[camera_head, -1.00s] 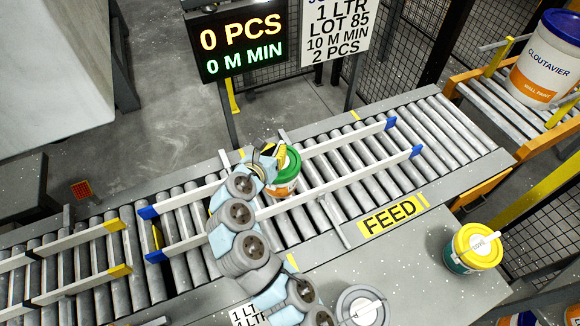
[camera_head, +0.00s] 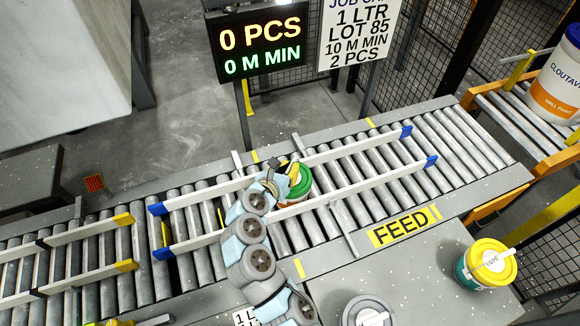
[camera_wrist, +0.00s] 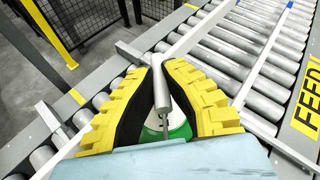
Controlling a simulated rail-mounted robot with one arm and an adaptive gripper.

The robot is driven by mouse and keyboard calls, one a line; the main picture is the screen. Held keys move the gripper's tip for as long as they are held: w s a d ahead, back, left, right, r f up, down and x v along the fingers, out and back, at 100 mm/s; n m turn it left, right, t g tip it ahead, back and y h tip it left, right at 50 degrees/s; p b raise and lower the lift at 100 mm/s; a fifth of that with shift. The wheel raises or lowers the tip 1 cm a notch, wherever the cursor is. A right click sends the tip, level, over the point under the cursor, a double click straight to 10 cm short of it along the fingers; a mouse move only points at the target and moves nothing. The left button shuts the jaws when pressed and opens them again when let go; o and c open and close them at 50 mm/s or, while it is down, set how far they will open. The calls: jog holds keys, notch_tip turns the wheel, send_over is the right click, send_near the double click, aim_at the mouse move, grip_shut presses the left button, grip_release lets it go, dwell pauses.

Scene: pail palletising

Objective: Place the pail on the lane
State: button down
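The pail (camera_head: 296,186) has a green lid and a white body with an orange band. It is upright between the two white guide rails of the roller lane (camera_head: 378,162); I cannot tell whether its base touches the rollers. My gripper (camera_head: 285,172) is at its left side and top. In the wrist view, the yellow ribbed fingers (camera_wrist: 162,72) close around the pail's grey handle grip (camera_wrist: 164,100). The green lid (camera_wrist: 178,132) shows just below, partly hidden by the fingers.
The rails have blue ends, with yellow-ended rails further left. A yellow-lidded pail (camera_head: 487,264) and a grey-lidded pail (camera_head: 367,312) stand on the near side. A large white pail (camera_head: 556,80) is at the upper right. The display (camera_head: 259,42) reads 0 PCS.

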jog(key=c, duration=1.2)
grip_release()
jog(key=shift+c, duration=0.2)
jog(key=shift+s+a+r, duration=0.3)
jog(key=shift+s+r, duration=0.05)
jog(key=v, duration=1.1)
jog(key=shift+f+p, duration=0.2)
jog(key=shift+p, duration=0.1)
jog(key=shift+d, duration=0.1)
jog(key=shift+s, duration=0.1)
